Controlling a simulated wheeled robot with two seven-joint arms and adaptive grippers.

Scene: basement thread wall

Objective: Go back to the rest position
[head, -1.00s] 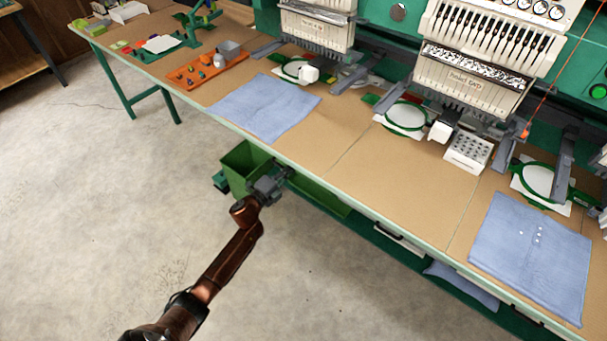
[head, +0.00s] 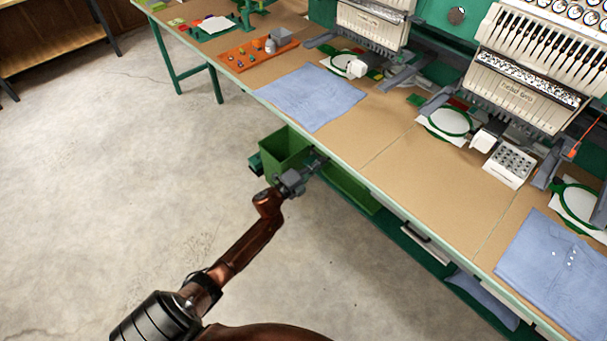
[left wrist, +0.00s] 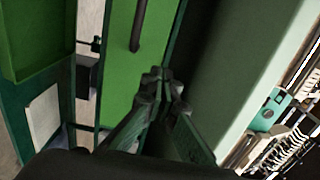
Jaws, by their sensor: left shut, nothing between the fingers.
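My left gripper (head: 316,163) reaches in from the lower left in the head view. It is beside the table's front edge, in front of the green bin under the table. In the left wrist view its two fingers (left wrist: 163,80) are together at the tips, with nothing between them. Green bin walls show ahead and to the left of the fingers there. Whether the fingers touch the bin is not clear. My right gripper does not show in either view.
The long table (head: 395,160) has a green front edge close to my left gripper. The green bin (head: 283,148) stands below it. Blue folded cloths (head: 312,97) lie on top, near embroidery machines (head: 527,88). The concrete floor (head: 130,150) to the left is clear.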

